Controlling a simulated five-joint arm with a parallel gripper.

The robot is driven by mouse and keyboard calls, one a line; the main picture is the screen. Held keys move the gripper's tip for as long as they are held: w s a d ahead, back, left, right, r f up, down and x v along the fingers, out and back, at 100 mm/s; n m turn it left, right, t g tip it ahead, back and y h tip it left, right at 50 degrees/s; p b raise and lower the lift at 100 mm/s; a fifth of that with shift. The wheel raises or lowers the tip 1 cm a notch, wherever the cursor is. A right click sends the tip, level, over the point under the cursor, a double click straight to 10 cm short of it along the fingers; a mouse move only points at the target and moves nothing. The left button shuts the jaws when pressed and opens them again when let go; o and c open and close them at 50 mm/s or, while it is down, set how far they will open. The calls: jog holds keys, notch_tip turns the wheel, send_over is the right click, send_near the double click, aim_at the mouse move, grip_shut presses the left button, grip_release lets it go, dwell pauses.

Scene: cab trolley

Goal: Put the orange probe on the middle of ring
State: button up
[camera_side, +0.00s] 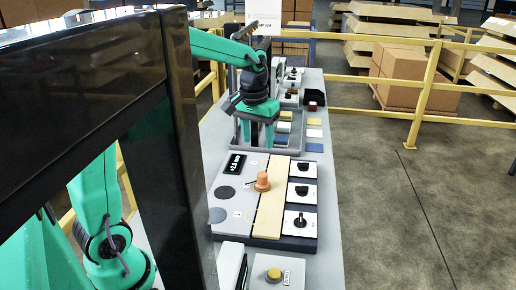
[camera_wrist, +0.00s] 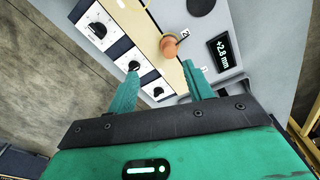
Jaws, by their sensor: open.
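The orange probe (camera_side: 262,181) stands upright on the panel, at the left edge of a pale wooden strip (camera_side: 270,205). In the wrist view the probe (camera_wrist: 169,46) shows beyond the fingertips, between their lines. My gripper (camera_side: 257,138) is open and empty, behind the probe in the side view and apart from it. Its green fingers (camera_wrist: 161,70) are spread in the wrist view. A faint thin circle (camera_side: 250,216) shows there too; I cannot tell surely which mark is the ring.
A display (camera_side: 234,163) reading about +2.8 mm lies left of the probe. White plates with black knobs (camera_side: 301,191) line the right side. A grey tray (camera_side: 240,140) is under my gripper.

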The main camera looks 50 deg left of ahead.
jog(key=s+d+r+m+t, duration=0.1)
jog(key=s+d, duration=0.3)
jog(key=s, duration=0.5)
jog(key=s+d+r+m+t, duration=0.1)
jog(key=s+d+m+t, duration=0.2)
jog(key=s, duration=0.6)
jog(key=shift+s+d+m, duration=0.3)
jog(key=shift+d+m, duration=0.1)
jog(key=shift+d, duration=0.25)
